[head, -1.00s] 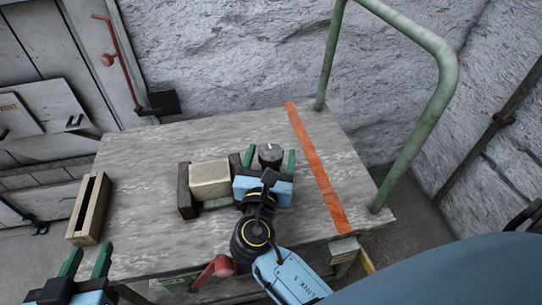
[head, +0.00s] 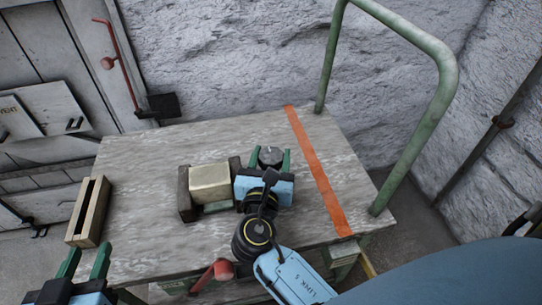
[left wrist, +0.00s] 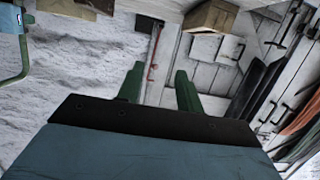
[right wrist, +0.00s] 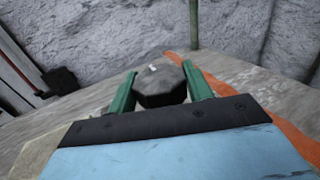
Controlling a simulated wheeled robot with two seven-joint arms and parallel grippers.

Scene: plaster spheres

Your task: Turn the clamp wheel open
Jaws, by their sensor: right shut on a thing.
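The clamp wheel (head: 270,156) is a dark, faceted knob with a small white mark, on the right end of a clamp on the table. It also shows in the right wrist view (right wrist: 160,88). My right gripper (head: 270,160) is shut on the wheel, with one green finger on each side of it. The clamp has dark jaws (head: 184,194), with a pale block (head: 210,182) between them. My right gripper's body hides part of the clamp. My left gripper (head: 85,262) is open and empty at the lower left, off the table's front left corner.
The grey table (head: 140,165) has bare room left of and behind the clamp. A slotted wooden box (head: 88,212) stands at the left edge. An orange strip (head: 318,170) runs along the right side, near a green rail (head: 448,100). A red handle (head: 222,269) is at the front edge.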

